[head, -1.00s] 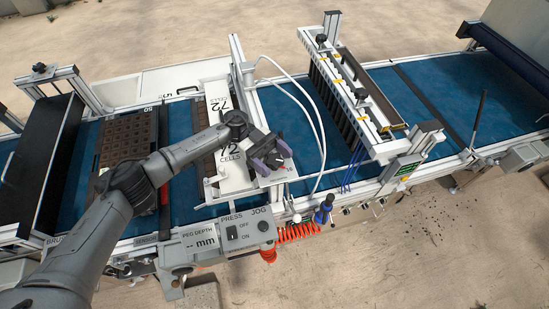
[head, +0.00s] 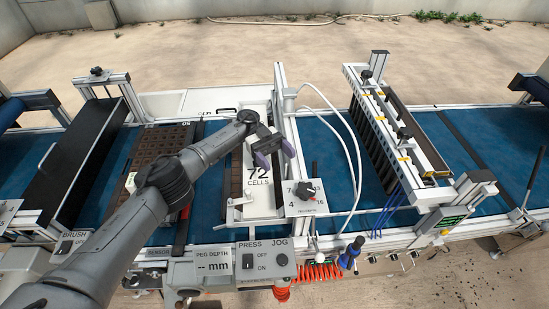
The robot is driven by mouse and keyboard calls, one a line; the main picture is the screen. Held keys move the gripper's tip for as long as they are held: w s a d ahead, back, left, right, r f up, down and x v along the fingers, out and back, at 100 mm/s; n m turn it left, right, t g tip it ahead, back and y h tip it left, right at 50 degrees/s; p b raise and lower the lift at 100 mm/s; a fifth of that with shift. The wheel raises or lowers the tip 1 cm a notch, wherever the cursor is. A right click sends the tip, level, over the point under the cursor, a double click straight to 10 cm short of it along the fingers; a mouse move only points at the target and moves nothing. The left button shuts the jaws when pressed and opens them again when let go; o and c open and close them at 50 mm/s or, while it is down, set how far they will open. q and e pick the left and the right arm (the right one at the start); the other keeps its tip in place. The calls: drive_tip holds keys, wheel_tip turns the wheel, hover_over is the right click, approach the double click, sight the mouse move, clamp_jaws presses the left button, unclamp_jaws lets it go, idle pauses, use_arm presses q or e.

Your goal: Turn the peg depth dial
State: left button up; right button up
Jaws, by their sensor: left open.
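The peg depth dial is a dark knob (head: 306,190) on a pale plate (head: 304,206) beside the press; numbers around it include 4 and 16. A little red shows at the knob, but its exact setting is too small to read. My left gripper (head: 275,154), with purple fingertips, is open and empty. It appears just behind and to the left of the dial, over the white 72 CELLS plate (head: 258,190); I see no contact with the knob. The PEG DEPTH display (head: 213,262) reads dashes and mm. My right gripper is out of view.
A control box with a PRESS switch (head: 249,262) and JOG button (head: 282,260) sits in front. White hoses (head: 352,150) arch right of the dial. A red coiled hose (head: 318,272) and blue nozzle (head: 350,253) hang at the front. A brown cell tray (head: 152,158) lies left.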

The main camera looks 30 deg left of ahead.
use_arm(q)
drive_tip(key=shift+w+a, duration=0.2)
drive_tip(key=shift+a, duration=0.35)
idle(0.4)
